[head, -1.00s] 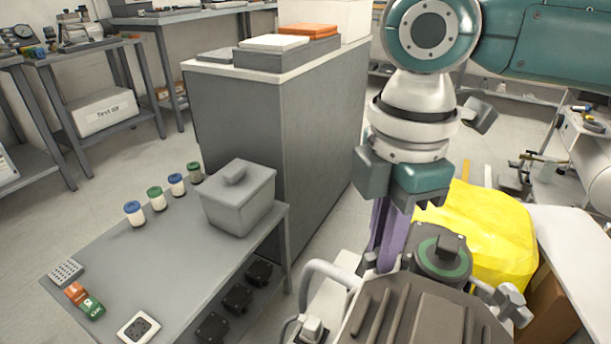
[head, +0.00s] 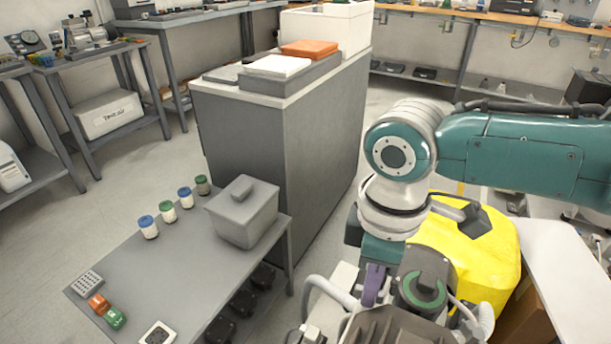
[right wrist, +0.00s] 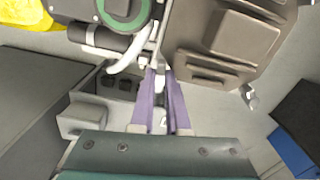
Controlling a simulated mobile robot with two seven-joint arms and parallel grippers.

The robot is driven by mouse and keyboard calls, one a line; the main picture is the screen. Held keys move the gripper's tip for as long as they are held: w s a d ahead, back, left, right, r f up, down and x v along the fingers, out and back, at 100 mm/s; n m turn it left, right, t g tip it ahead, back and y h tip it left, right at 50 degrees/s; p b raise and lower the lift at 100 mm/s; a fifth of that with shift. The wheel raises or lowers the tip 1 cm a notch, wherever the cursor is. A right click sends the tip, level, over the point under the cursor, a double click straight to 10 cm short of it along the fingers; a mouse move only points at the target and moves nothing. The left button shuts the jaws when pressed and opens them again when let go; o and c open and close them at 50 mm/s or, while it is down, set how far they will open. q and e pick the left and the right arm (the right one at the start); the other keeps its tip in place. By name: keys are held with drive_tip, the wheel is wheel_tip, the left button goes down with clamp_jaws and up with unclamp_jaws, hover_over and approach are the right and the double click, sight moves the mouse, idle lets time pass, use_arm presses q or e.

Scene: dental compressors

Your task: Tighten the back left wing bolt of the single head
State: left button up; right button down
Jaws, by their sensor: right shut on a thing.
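The single head is a dark grey ribbed compressor body (head: 385,328) at the bottom of the head view, with a round cap with a green ring (head: 424,289) behind it. Both also show in the right wrist view, the ribbed body (right wrist: 228,45) and the ringed cap (right wrist: 122,12). My right gripper (head: 372,300) points down at the back left of the body. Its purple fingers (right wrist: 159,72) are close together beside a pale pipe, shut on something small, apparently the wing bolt. The fingers hide the bolt, so its shape cannot be made out. My left gripper is not in view.
A grey table (head: 180,283) at the left holds a lidded grey bin (head: 243,215), several jars and small boxes. A tall grey cabinet (head: 315,150) stands behind. A yellow covered item (head: 485,262) lies right of the compressor, close to my right arm. A curved pale pipe (head: 330,290) stands left.

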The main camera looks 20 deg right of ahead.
drive_tip(key=m+p, duration=0.2)
drive_tip(key=m, duration=0.1)
drive_tip(key=shift+a+r, duration=0.1)
drive_tip(key=shift+r, duration=0.1)
drive_tip(key=m+p, duration=0.1)
drive_tip(key=m, duration=0.1)
drive_tip(key=shift+m+p, duration=0.3)
drive_tip(key=shift+p, duration=0.05)
drive_tip(key=m+p, duration=0.1)
drive_tip(key=m, duration=0.1)
drive_tip(key=shift+f+m, duration=0.1)
drive_tip(key=shift+m, duration=0.2)
drive_tip(key=shift+m+p, duration=0.45)
drive_tip(key=shift+m, duration=0.75)
drive_tip(key=c, duration=0.9)
unclamp_jaws()
drive_tip(key=shift+f, duration=0.1)
wheel_tip(320, 180, up, 10)
drive_tip(key=p, duration=0.6)
